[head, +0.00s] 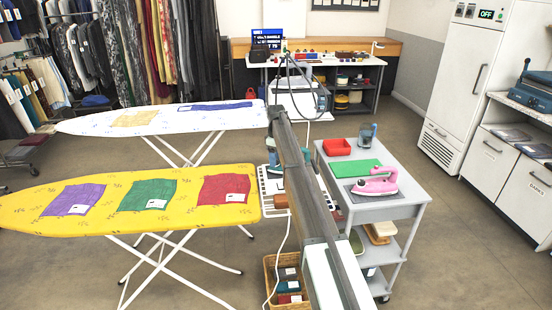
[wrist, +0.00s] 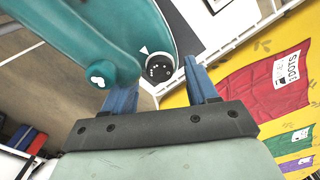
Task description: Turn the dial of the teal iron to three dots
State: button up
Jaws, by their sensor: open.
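The teal iron (wrist: 95,30) fills the upper left of the wrist view. Its round black dial (wrist: 159,68) carries small white dots, and a white triangular pointer (wrist: 143,50) is printed on the iron beside it. Which setting faces the pointer is too small to tell for sure. My gripper (wrist: 161,74) is open, its two blue fingers on either side of the dial, apart from each other. I cannot tell whether they touch the dial. In the head view, a bit of teal (head: 271,172) shows beside my arm; the gripper there is mostly hidden.
A yellow ironing board (head: 105,225) with coloured cloths stands left. A basket (head: 270,290) stands below. Open floor lies to the right.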

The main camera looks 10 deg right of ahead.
notch_tip(320, 180, up, 14)
dwell(0.6)
jog(key=shift+f, duration=0.15)
jog(key=s+a+f+n, duration=0.1)
jog(key=s+a+f, duration=0.1)
jog(key=a, duration=0.8)
jog(key=d+f+n+h, duration=0.1)
jog(key=d+f+n, duration=0.1)
jog(key=d+f, duration=0.1)
jog(key=w+d+f+n+h, duration=0.1)
jog(key=d+f+n, duration=0.2)
jog(key=f, duration=0.1)
jog(key=d+f+n+t+h, duration=0.1)
jog(key=d+f+n+h, duration=0.1)
jog(key=d+f+n, duration=0.1)
jog(key=shift+w+f, duration=0.4)
jog(key=shift+f, duration=0.45)
jog(key=shift+c, duration=0.4)
